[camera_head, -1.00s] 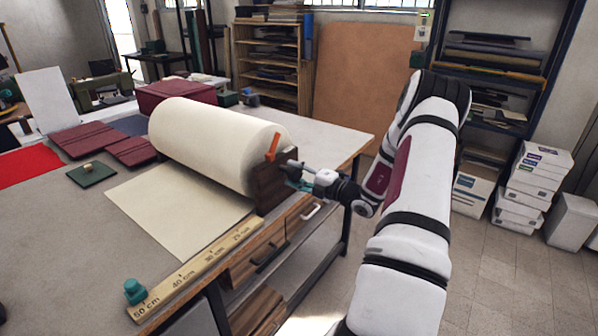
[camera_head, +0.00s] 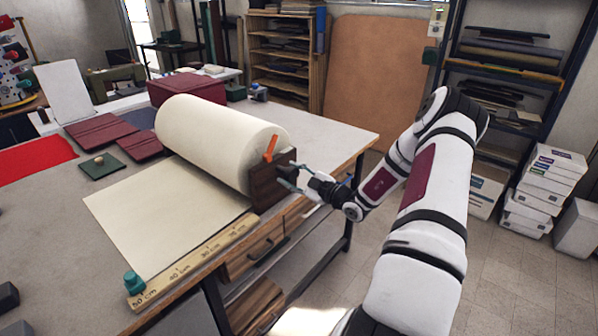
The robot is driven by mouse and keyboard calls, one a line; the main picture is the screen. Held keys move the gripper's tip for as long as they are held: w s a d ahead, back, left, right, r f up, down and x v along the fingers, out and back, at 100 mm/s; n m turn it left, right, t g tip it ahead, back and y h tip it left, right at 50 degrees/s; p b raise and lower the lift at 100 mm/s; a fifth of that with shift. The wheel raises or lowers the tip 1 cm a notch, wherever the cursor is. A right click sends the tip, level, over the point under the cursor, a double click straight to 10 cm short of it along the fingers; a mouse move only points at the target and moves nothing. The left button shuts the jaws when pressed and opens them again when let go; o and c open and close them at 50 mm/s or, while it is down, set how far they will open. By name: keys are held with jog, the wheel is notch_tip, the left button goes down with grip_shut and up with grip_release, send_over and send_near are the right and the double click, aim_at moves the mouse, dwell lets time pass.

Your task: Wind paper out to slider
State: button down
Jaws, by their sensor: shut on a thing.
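The cream paper roll (camera_head: 215,135) lies on the workbench with a flat sheet of paper (camera_head: 160,210) drawn out toward the lower left. The sheet's front corner is close beside the teal slider (camera_head: 134,283), which sits at the 50 cm end of the wooden ruler (camera_head: 195,258). I cannot tell whether they touch. A dark wooden end block (camera_head: 268,185) with an orange lever (camera_head: 270,149) stands at the roll's right end. My gripper (camera_head: 290,176) is shut beside this block, on what seems to be the roll's crank handle; the handle itself is mostly hidden.
Maroon covers (camera_head: 95,130), a green pad with a small knob (camera_head: 101,166) and a red cloth (camera_head: 30,160) lie at the left of the bench. Drawers (camera_head: 252,255) are below the front edge. White boxes (camera_head: 545,185) stand on the floor at right.

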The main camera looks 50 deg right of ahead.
jog(key=shift+m, duration=0.9)
jog(key=shift+f, duration=0.1)
jog(key=c, duration=0.8)
grip_release()
jog(key=shift+s, duration=0.1)
jog(key=s, duration=0.8)
jog(key=s+d, duration=0.1)
jog(key=s, duration=0.2)
jog(key=shift+s, duration=0.4)
